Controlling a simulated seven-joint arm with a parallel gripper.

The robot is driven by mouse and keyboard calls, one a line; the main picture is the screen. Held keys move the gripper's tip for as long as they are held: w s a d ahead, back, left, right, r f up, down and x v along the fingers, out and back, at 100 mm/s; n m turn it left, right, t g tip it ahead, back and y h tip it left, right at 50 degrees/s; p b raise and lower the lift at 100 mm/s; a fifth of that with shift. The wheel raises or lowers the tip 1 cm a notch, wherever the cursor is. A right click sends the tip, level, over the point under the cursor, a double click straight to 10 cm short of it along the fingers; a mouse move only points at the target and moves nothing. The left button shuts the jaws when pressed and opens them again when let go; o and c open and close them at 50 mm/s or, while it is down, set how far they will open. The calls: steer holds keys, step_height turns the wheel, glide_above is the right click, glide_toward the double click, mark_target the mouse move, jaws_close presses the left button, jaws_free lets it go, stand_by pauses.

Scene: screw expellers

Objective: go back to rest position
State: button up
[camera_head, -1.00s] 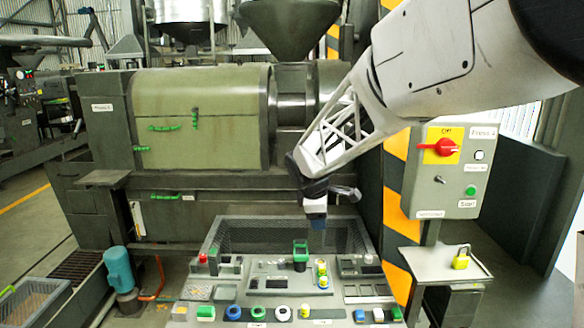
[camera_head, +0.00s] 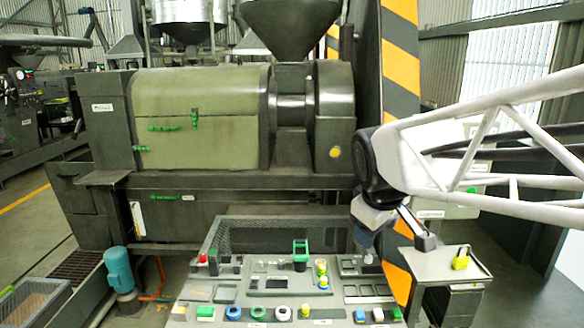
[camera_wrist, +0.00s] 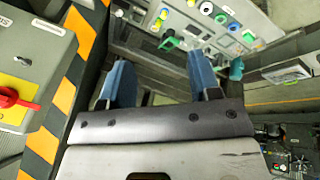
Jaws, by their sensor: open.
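My gripper (camera_head: 365,240) hangs at the right end of the control panel in the head view, in front of the striped post. In the wrist view its two blue fingers (camera_wrist: 160,85) are spread apart with nothing between them. The gripper is open and empty. My white lattice arm comes in from the right and hides most of the grey switch box. In the wrist view that switch box (camera_wrist: 30,65) shows at the left with its red rotary switch (camera_wrist: 15,97).
The control panel (camera_head: 240,312) holds several buttons and trays. A small shelf (camera_head: 425,268) with a yellow padlock (camera_head: 461,258) stands right of it. The striped post (camera_head: 400,60) rises behind my gripper. The green-covered press (camera_head: 200,115) stands at the back left.

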steer(key=s+d+m+t, duration=0.15)
steer(key=s+m, duration=0.45)
steer(key=s, duration=1)
step_height(320, 180, down, 10)
steer(key=s+d+m+g, duration=0.1)
steer(key=g, duration=0.2)
steer(key=shift+s+d+m+y, duration=0.2)
steer(key=shift+m+y, duration=0.1)
steer(key=shift+y, duration=0.1)
stand_by(0.7)
